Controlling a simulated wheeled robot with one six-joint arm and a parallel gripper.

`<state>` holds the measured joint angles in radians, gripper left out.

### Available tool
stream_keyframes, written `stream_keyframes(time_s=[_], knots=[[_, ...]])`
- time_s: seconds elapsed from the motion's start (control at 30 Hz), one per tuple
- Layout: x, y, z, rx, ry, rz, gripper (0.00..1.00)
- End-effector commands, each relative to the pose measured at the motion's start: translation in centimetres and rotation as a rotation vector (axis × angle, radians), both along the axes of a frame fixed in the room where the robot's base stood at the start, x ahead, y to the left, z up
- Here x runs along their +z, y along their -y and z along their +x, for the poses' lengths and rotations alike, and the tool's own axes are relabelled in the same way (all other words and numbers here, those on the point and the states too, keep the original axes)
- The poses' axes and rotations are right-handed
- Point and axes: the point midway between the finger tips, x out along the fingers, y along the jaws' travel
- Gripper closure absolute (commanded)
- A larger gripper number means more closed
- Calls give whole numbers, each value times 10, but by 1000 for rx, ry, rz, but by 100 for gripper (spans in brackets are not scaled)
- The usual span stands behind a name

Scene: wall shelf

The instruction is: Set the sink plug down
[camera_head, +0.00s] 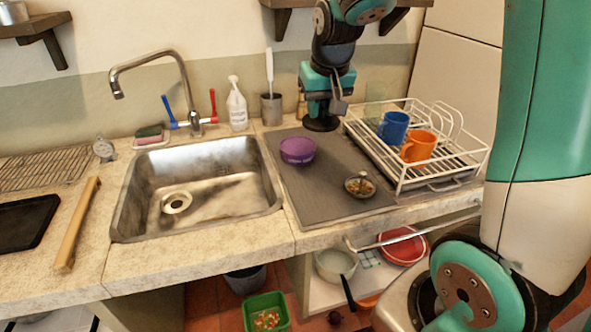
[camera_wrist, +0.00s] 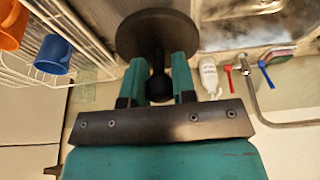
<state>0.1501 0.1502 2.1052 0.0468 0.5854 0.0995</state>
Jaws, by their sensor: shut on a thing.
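The sink plug is a black disc with a knobbed stem; in the head view it (camera_head: 320,124) shows flat and level at the back edge of the grey mat. In the wrist view the plug (camera_wrist: 157,36) has its disc beyond the fingertips. My gripper (camera_head: 322,108) is above the disc and shut on the stem, which sits between both teal fingers in the wrist view (camera_wrist: 158,75). I cannot tell whether the disc touches the surface or hangs just above it.
A purple bowl (camera_head: 298,151) and a small bowl of food (camera_head: 360,186) stand on the mat (camera_head: 325,185). A white dish rack (camera_head: 440,165) with blue and orange mugs is close on the right. The sink (camera_head: 197,190) is left, a soap bottle (camera_head: 237,105) and utensil cup (camera_head: 271,108) behind.

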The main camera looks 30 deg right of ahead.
Motion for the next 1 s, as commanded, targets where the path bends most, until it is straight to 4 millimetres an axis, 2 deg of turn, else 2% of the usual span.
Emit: stream_keyframes(time_s=[0.5, 1.0], knots=[[-133, -1, -2, 1, -10, 2, 98], [-193, -1, -1, 1, -5, 1, 98]])
